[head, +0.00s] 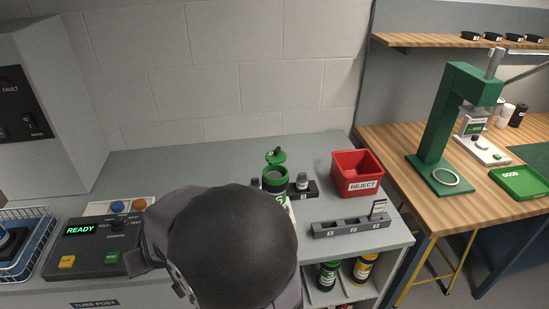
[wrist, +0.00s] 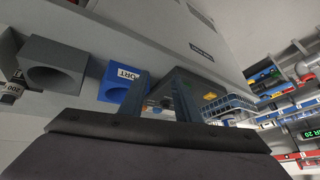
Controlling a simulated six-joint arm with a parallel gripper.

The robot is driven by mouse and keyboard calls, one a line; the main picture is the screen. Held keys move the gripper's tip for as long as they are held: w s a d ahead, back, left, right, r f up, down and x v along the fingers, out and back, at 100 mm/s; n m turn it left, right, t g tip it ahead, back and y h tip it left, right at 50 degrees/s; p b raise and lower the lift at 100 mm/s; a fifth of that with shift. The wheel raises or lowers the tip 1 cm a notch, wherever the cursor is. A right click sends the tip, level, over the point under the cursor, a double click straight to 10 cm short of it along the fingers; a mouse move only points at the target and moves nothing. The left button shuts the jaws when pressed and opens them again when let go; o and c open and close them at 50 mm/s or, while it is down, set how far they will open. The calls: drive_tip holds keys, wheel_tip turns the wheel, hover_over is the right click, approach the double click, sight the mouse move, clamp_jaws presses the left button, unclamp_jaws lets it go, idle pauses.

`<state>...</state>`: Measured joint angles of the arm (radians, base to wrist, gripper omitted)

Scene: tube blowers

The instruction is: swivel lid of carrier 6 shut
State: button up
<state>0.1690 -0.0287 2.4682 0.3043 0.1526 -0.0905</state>
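A green carrier (head: 275,181) stands upright on the grey counter in the head view. Its round green lid (head: 276,156) is swung up and off the mouth, so the grey-rimmed opening shows. The green number on its front is partly covered by my arm, and I cannot read it surely. My arm's dark rounded link fills the lower middle of the head view and hides my gripper there. In the wrist view my gripper (wrist: 163,98) has its two fingers apart with nothing between them. The carrier does not show clearly in the wrist view.
A small dark block with a vial (head: 303,184) stands right of the carrier. A red REJECT bin (head: 357,173) and a grey slotted rack (head: 350,227) are farther right. A control box reading READY (head: 88,246) is at left. The counter behind the carrier is clear.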

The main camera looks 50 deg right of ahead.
drive_tip(key=w+d+r+m+t+h+b, duration=0.25)
drive_tip(key=w+d, duration=0.35)
drive_tip(key=d, duration=0.4)
drive_tip(key=m+g+h+p, duration=0.45)
drive_tip(key=m+h, duration=0.45)
drive_tip(key=h, duration=0.5)
approach(275, 151)
drive_tip(key=w+d, duration=0.1)
drive_tip(key=d, duration=0.1)
drive_tip(key=shift+s+f+g+h, duration=0.15)
drive_tip(key=shift+g+h, duration=0.1)
drive_tip(key=shift+g, duration=0.05)
drive_tip(key=p+x, duration=0.2)
drive_tip(key=x, duration=0.3)
drive_tip(key=shift+d, duration=0.2)
drive_tip(key=shift+p+x, duration=0.55)
drive_tip(key=shift+x, duration=0.35)
